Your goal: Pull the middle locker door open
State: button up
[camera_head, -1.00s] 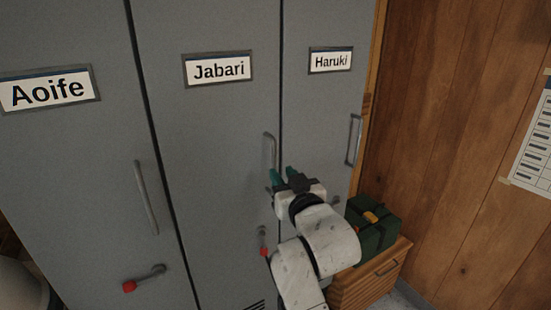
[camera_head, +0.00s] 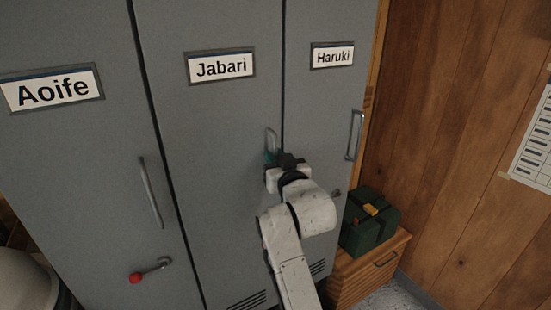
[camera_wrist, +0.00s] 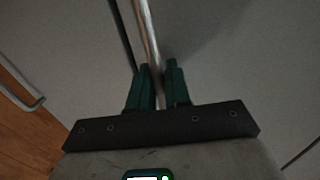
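The middle locker door (camera_head: 205,150) is grey, carries the name plate "Jabari" (camera_head: 221,67) and looks closed. Its upright metal handle (camera_head: 271,138) is near the door's right edge; in the wrist view the handle bar (camera_wrist: 148,30) runs down between the two green fingers. My gripper (camera_head: 270,157) is at the handle's lower part. In the wrist view my gripper (camera_wrist: 158,72) has its fingers close together, one on each side of the bar, with little gap. My arm hides the door's red-knobbed latch in the head view.
The left locker "Aoife" (camera_head: 70,150) has a handle (camera_head: 151,192) and a red-knobbed latch (camera_head: 150,271). The right locker "Haruki" (camera_head: 325,105) has its own handle (camera_head: 355,135). A green box (camera_head: 370,222) sits on a low wooden cabinet (camera_head: 367,275) at right.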

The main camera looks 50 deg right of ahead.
grip_shut()
